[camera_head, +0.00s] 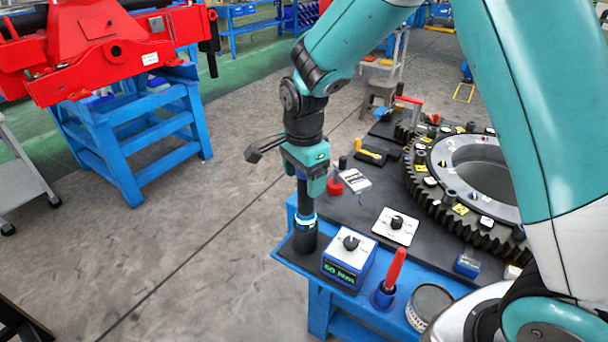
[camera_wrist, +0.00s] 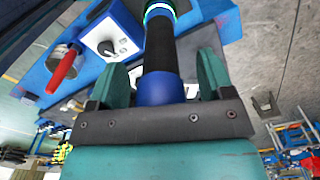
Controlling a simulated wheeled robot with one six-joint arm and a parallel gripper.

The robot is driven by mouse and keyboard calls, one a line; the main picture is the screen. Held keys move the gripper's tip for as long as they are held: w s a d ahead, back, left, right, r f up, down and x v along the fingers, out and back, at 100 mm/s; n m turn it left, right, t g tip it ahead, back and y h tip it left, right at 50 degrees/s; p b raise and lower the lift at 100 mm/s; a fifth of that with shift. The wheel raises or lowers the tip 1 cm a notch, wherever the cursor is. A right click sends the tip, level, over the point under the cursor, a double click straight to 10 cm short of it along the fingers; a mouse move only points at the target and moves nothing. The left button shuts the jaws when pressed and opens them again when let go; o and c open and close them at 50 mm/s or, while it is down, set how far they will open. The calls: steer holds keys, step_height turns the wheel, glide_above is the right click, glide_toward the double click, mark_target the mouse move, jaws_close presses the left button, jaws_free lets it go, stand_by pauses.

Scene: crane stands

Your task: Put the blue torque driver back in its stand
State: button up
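The torque driver (camera_head: 305,193) stands upright at the front left corner of the table. It has a black body and a blue upper end. Its lower end meets a glowing ring above a black cylindrical holder (camera_head: 305,240); how deep it sits is hidden. My gripper (camera_head: 304,180) is above, pointing down, its fingers on both sides of the driver's blue end. In the wrist view my gripper (camera_wrist: 163,82) looks open, with a narrow gap beside the blue end (camera_wrist: 160,90). The glowing ring also shows at the top there.
A blue box with a knob and green display (camera_head: 347,262) stands right of the holder. A red-handled tool in a blue cup (camera_head: 388,285) and a round tin (camera_head: 428,303) are further right. A large gear (camera_head: 455,228) fills the back of the table.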

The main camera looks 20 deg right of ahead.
stand_by(0.3)
step_height(320, 180, up, 5)
steer(key=p, duration=0.4)
stand_by(0.4)
step_height(320, 180, up, 17)
steer(key=b, duration=0.3)
steer(key=s+a+f+n+y+b, duration=0.1)
steer(key=s+f+n, duration=0.4)
steer(key=s+n, duration=0.6)
steer(key=s+a+f+n+y+b, duration=0.2)
steer(key=s+f+n, duration=0.3)
steer(key=s+n, duration=0.6)
steer(key=s+a+y, duration=0.1)
steer(key=s, duration=0.1)
steer(key=shift+s+b, duration=0.3)
steer(key=shift+s, duration=0.05)
steer(key=shift+f, duration=0.1)
